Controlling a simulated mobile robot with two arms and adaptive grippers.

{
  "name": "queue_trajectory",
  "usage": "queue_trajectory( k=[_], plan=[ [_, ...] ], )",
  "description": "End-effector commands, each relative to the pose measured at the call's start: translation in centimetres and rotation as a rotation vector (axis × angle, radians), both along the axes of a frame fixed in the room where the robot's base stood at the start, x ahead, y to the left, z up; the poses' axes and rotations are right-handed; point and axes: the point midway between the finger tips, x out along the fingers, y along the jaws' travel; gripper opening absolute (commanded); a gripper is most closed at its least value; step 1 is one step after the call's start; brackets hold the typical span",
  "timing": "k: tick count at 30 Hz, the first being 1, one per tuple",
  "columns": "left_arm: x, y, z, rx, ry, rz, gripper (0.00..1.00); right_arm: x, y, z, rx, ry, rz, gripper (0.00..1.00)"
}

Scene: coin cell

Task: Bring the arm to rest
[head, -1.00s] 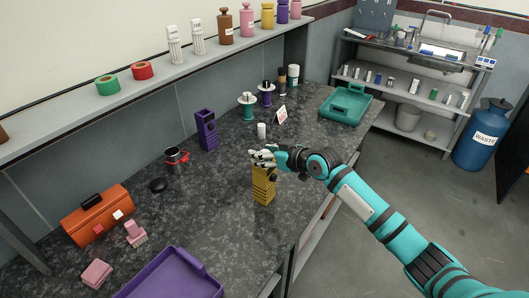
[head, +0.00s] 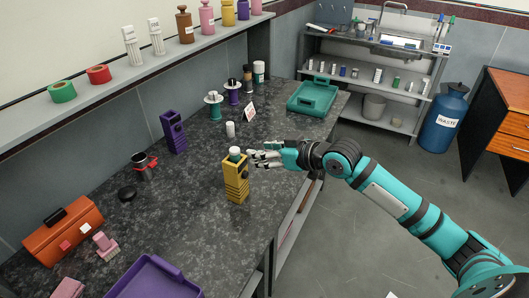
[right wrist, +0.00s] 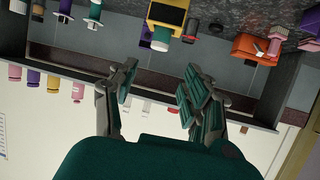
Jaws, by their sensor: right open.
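My right arm reaches in from the lower right in the head view. Its right gripper (head: 254,158) is open and empty, just right of the top of a yellow holder (head: 237,186) on the dark counter. A small bottle with a white and green top (head: 235,154) stands upright in the yellow holder. In the right wrist view, which is upside down, the open fingers of the right gripper (right wrist: 157,92) have nothing between them, and the yellow holder (right wrist: 168,14) shows beyond them. My left gripper is not in view.
A purple holder (head: 174,132), a white bottle (head: 230,129) and a teal tray (head: 324,96) stand on the counter (head: 190,225). An orange box (head: 62,231) and a purple tray (head: 155,278) are at the near left. The floor right of the counter is open.

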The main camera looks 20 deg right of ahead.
Motion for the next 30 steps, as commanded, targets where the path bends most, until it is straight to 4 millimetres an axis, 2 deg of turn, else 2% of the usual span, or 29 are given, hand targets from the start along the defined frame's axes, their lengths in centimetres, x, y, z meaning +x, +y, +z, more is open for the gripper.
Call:
queue_trajectory(
  k=[11,14,16,17,20,21,24,27,30],
  plan=[
    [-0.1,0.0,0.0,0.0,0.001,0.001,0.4,0.0,0.0,0.0,0.0,0.0,0.0,0.49],
    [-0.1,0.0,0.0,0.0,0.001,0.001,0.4,-0.6,0.6,-1.1,-0.008,0.018,0.006,0.49],
    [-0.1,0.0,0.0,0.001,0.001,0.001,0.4,-1.8,1.7,-3.0,-0.024,0.054,0.017,0.49],
    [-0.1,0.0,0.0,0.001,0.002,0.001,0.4,-2.6,2.4,-4.1,-0.033,0.074,0.022,0.49],
    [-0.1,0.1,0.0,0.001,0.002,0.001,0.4,-6.6,4.9,-8.9,-0.081,0.173,0.034,0.49],
    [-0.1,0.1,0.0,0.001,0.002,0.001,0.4,-8.7,5.8,-10.8,-0.105,0.22,0.029,0.49],
    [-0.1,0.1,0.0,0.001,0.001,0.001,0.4,-13.8,7.1,-14.6,-0.162,0.334,-0.003,0.49],
    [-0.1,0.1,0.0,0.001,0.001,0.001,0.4,-18.0,7.3,-16.9,-0.206,0.432,-0.052,0.49],
    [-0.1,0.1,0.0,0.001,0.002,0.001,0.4,-21.5,7.0,-18.3,-0.239,0.518,-0.103,0.49]
  ],
)
